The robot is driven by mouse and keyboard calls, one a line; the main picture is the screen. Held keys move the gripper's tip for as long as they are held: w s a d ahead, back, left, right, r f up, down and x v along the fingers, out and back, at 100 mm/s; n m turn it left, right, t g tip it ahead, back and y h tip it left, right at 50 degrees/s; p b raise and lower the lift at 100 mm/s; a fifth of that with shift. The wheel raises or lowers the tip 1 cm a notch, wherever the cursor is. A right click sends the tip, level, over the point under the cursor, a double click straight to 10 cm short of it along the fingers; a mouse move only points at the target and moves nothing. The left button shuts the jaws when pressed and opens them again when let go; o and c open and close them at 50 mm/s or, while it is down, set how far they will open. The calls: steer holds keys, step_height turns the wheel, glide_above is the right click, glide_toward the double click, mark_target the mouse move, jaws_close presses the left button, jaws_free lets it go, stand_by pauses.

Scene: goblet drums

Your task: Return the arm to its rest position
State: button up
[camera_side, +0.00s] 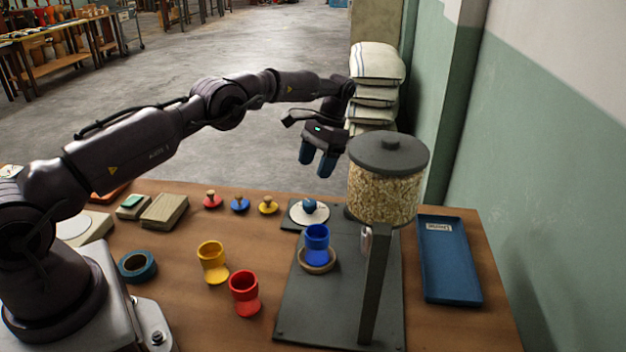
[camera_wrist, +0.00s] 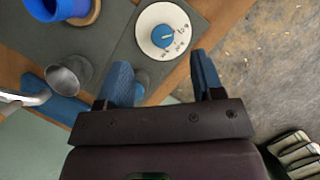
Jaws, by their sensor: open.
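My gripper (camera_side: 318,160) hangs above the back of the table, left of the grain hopper, with its two blue fingers pointing down. In the wrist view my gripper (camera_wrist: 160,85) has its fingers spread apart with nothing between them. Below it lies a white dial with a blue knob (camera_side: 309,206), also in the wrist view (camera_wrist: 163,36). A blue goblet drum (camera_side: 317,244) stands upright in a round wooden holder (camera_side: 317,266) on the dark base plate. A yellow goblet drum (camera_side: 212,262) and a red goblet drum (camera_side: 244,293) stand on the table to the left.
The grain-filled hopper (camera_side: 385,180) stands on a post right of my gripper. A blue tray (camera_side: 448,262) lies at the right. Red, blue and yellow knobbed pieces (camera_side: 240,205) line the back. Blue tape (camera_side: 137,266) lies near my base. Stacked sacks (camera_side: 375,75) stand behind.

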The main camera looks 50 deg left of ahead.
steer(key=x, duration=0.3)
steer(key=shift+d, duration=0.2)
steer(key=s+d+r+t, duration=0.25)
steer(key=s+r, duration=0.35)
steer(key=r, duration=0.3)
steer(key=s+d+r+t, duration=0.1)
steer(key=s+d+r, duration=0.3)
steer(key=s+r, duration=0.3)
steer(key=s+d+r+t, duration=0.2)
steer(key=s+r+t, duration=0.1)
steer(key=s, duration=0.6)
steer(key=s+d+r+t, duration=0.3)
steer(key=s+r, duration=0.3)
steer(key=s, duration=0.3)
steer(key=shift+d+r, duration=0.3)
steer(key=shift+d, duration=0.05)
